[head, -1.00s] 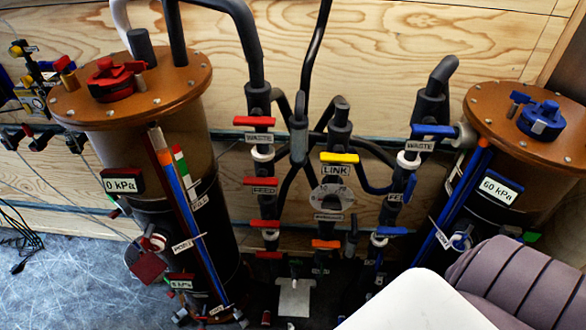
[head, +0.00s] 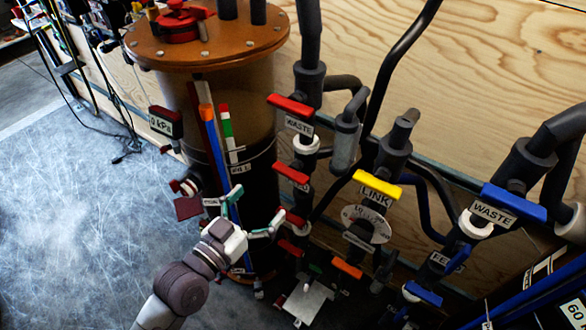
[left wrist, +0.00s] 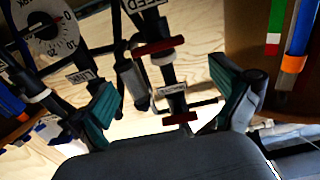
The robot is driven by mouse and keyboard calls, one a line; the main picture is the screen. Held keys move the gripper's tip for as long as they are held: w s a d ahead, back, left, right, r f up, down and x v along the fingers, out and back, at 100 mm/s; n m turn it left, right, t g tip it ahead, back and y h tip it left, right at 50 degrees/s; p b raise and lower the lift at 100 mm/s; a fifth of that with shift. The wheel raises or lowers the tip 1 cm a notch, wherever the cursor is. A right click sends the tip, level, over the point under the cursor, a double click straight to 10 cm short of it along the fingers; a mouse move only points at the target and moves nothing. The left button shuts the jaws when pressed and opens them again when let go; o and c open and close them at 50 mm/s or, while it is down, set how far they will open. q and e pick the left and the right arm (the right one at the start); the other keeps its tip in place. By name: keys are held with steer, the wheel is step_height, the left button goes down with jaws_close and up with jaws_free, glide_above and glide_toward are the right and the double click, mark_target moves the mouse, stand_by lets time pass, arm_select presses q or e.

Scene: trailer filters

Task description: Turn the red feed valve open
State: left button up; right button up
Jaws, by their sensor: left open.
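The red feed valve handle (head: 293,177) is a short bar lying crosswise on its dark pipe, above a partly covered FEED label. It also shows in the left wrist view (left wrist: 158,46), which looks upside down, between the fingers in the picture. My left gripper (head: 256,206) is open and empty, its teal-padded fingers spread, in front of the pipes and just lower left of the handle in the head view. The fingers (left wrist: 165,100) appear apart from the handle; the remaining distance is hard to tell. My right gripper is out of view.
A red WASTE handle (head: 291,105) is above the feed valve; another red handle (head: 291,248) is below. The brown-lidded filter tank (head: 240,90) stands left. The yellow LINK handle (head: 377,185) and blue WASTE handle (head: 514,203) are right. The floor (head: 60,220) at left is open.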

mark_target(287, 175)
arm_select(q)
steer(key=p+x, duration=0.1)
steer(key=x, duration=0.9)
steer(key=shift+w+d, duration=0.1)
steer(key=shift+d, duration=0.15)
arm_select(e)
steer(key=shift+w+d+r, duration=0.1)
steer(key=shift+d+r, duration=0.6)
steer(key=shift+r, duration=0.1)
arm_select(q)
steer(key=c, duration=0.8)
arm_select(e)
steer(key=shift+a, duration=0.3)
